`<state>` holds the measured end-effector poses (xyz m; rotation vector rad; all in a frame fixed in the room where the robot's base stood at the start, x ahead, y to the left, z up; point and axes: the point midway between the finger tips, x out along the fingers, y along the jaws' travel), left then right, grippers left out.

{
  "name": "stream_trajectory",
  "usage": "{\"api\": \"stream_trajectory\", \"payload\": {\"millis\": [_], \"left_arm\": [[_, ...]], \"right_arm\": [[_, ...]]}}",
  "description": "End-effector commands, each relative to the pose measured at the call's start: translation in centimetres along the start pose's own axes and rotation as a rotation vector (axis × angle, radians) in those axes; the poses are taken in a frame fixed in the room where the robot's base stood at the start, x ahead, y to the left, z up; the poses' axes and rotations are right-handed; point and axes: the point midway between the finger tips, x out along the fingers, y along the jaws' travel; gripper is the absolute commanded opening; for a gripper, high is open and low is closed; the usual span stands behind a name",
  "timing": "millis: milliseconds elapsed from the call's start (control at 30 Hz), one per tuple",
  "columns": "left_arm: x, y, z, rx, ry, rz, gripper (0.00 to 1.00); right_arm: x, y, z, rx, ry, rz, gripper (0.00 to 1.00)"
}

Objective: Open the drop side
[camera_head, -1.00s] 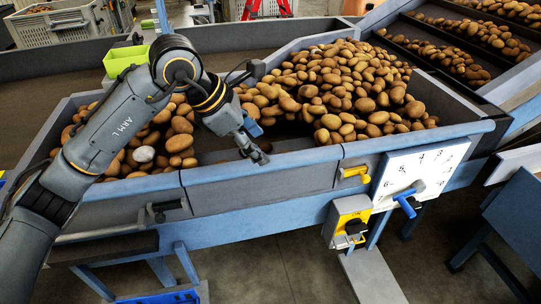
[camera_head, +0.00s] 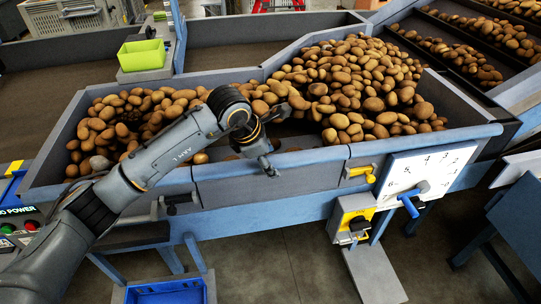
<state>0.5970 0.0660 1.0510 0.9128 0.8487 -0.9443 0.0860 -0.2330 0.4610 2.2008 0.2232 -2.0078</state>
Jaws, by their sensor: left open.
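The long grey front wall of the potato hopper has a blue-grey top rim. Its middle panel (camera_head: 305,176) stands upright between two seams. A yellow latch handle (camera_head: 359,174) sits just right of this panel, and a black handle (camera_head: 181,206) sits just left of it. My left gripper (camera_head: 271,169) is open with nothing seen in it. It points down at the middle panel's top rim, near its left part. I cannot tell whether it touches the rim. My left arm covers part of the wall's left section. My right gripper is not in view.
Potatoes (camera_head: 345,85) are heaped behind the wall. A numbered white dial plate (camera_head: 425,170) with a blue lever and a yellow switch box (camera_head: 352,217) stick out at the front right. A blue bin (camera_head: 165,294) is below. A green tray (camera_head: 141,55) stands at the back left.

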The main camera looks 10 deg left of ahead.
Motion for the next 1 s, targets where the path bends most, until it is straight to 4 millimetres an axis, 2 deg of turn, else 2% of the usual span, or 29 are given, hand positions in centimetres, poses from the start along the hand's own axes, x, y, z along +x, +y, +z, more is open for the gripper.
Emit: {"api": "stream_trajectory", "payload": {"millis": [133,367,400,700,1000], "left_arm": [[0.73,-0.06,0.06,0.002,-0.001,-0.001,0.61],[0.85,-0.06,0.03,0.002,-0.001,0.0,0.61],[0.85,-0.06,0.02,0.002,-0.001,0.0,0.59],[0.82,-0.05,0.02,0.001,-0.001,0.0,0.0],[0.87,-0.39,-0.02,0.001,-0.001,0.0,0.0]], "right_arm": [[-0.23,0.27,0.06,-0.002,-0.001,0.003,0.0],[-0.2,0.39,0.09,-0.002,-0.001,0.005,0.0],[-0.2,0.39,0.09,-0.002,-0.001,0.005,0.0],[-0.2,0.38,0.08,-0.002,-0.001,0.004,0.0],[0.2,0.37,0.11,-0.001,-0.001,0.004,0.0]]}}
